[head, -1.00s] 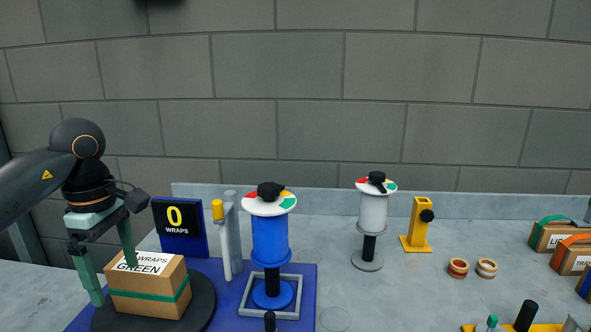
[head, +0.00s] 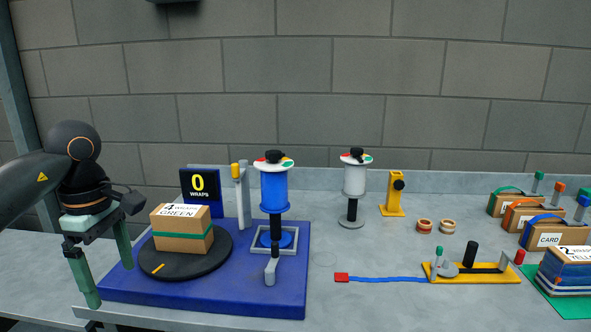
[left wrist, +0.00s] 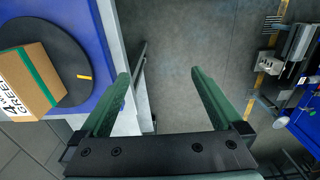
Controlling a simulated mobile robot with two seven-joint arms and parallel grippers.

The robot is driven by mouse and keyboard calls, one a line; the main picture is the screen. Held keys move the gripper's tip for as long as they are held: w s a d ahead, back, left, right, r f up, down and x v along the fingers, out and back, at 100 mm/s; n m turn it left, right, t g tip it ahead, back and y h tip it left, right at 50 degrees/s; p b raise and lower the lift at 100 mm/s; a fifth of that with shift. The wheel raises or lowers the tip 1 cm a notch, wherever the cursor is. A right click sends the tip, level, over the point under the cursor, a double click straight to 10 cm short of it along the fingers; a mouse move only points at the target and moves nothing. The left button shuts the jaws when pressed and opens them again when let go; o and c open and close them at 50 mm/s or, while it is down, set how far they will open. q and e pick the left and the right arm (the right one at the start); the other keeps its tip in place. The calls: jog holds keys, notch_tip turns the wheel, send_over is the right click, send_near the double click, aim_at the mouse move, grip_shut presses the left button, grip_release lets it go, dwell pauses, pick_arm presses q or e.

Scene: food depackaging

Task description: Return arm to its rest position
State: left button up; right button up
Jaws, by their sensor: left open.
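My left gripper (head: 108,275) is at the left of the head view, open and empty, left of the blue base and apart from the box. In the left wrist view its two green fingers (left wrist: 162,100) are spread wide over the floor beyond the table edge. A cardboard box (head: 183,232) with a green band and a label reading "4 WRAPS GREEN" sits on the black turntable (head: 215,258). The box also shows in the left wrist view (left wrist: 30,75). My right gripper is not in view.
The blue base (head: 210,296) also carries a "0 WRAPS" display (head: 198,185) and a blue film roll (head: 274,192). A grey roll (head: 355,180), yellow post (head: 395,195) and yellow strap tool (head: 470,272) stand further right. Several banded boxes (head: 545,238) are at the far right.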

pick_arm(q)
jog(key=s+d+f+g+h, duration=0.1)
jog(key=d+f+h, duration=0.35)
jog(key=d, duration=0.45)
jog(key=s+d+f+g+h, duration=0.1)
jog(key=s+d+f+h, duration=0.15)
jog(key=d+f, duration=0.45)
jog(key=s+d+r+n+t+h, duration=0.2)
jog(key=d+r+n+t+h, duration=0.15)
jog(key=d+n+h, duration=1.05)
jog(key=w+a+f+n+t+y, duration=0.2)
jog(key=a+f+n+t+y, duration=0.45)
jog(key=n, duration=0.65)
jog(key=w+a+f+n+t+y, duration=0.15)
jog(key=f+n+t+y, duration=0.35)
jog(key=n+t, duration=0.55)
jog(key=s+a+f+n+g+y, duration=0.3)
jog(key=s+f+n, duration=0.4)
jog(key=f, duration=0.4)
jog(key=s+a+f+n+g+y, duration=0.4)
jog(key=s+f+n, duration=0.4)
jog(key=f, duration=0.3)
jog(key=shift+s+a+g, duration=0.85)
jog(key=shift+a, duration=0.15)
